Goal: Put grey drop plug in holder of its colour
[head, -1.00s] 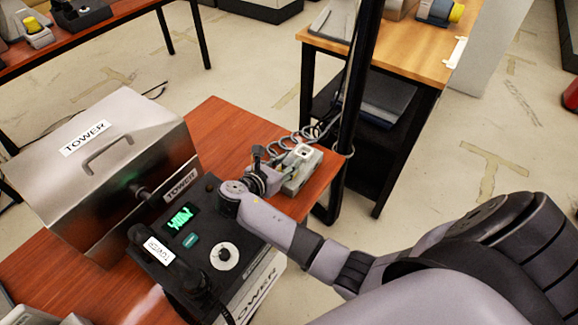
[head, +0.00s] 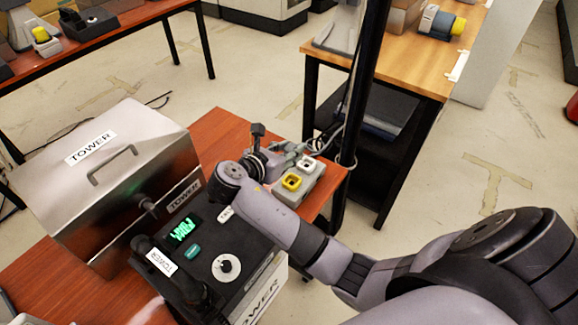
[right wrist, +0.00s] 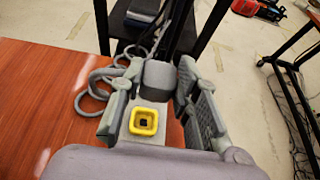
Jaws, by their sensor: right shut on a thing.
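The grey drop plug (right wrist: 158,76) sits between the fingers of my right gripper (right wrist: 155,88) in the right wrist view. The right gripper is shut on it. In the head view this gripper (head: 298,154) is at the far edge of a grey holder block (head: 313,184), and the plug is hard to make out there. The block has a yellow-rimmed holder (head: 291,181) and a pale-rimmed holder (head: 307,163). The yellow holder also shows in the right wrist view (right wrist: 145,120), below the plug. My left gripper is out of view.
A black post (head: 361,90) and a coiled grey cord (right wrist: 94,92) are close to the holder block. The red-brown table (head: 222,125) has bare room behind.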

